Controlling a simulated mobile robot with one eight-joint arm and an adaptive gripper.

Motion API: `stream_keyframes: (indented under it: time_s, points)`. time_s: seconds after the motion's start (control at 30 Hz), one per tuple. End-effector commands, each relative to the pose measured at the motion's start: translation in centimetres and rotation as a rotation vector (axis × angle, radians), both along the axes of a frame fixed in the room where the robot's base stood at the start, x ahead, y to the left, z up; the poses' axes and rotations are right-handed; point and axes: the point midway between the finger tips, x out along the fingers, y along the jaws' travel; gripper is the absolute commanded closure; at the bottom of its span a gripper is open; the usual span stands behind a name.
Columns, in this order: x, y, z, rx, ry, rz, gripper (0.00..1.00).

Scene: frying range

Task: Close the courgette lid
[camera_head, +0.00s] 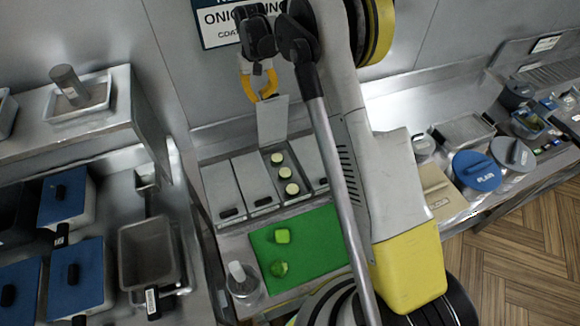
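The courgette lid (272,122) is a pale metal flap. It stands raised at the back of an open compartment (265,165) in the steel counter. Several round pale-green courgette slices (284,173) show in a column in that compartment. My gripper (262,98) has yellow fingers and points down at the upper edge of the raised lid. The fingertips look close together, but whether they touch each other or the lid is unclear.
Shut lids with black handles (223,188) flank the open compartment; my arm partly covers the right side. A green board (308,235) with two green pieces lies in front, beside a clear container (242,284). Blue-lidded containers (62,195) stand at left.

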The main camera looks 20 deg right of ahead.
Motion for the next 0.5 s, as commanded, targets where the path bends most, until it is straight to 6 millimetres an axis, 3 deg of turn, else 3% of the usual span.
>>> stream_keyframes:
  time_s: [0.5]
  points:
    - [0.6,0.0,6.1,-0.001,0.000,0.000,1.00]
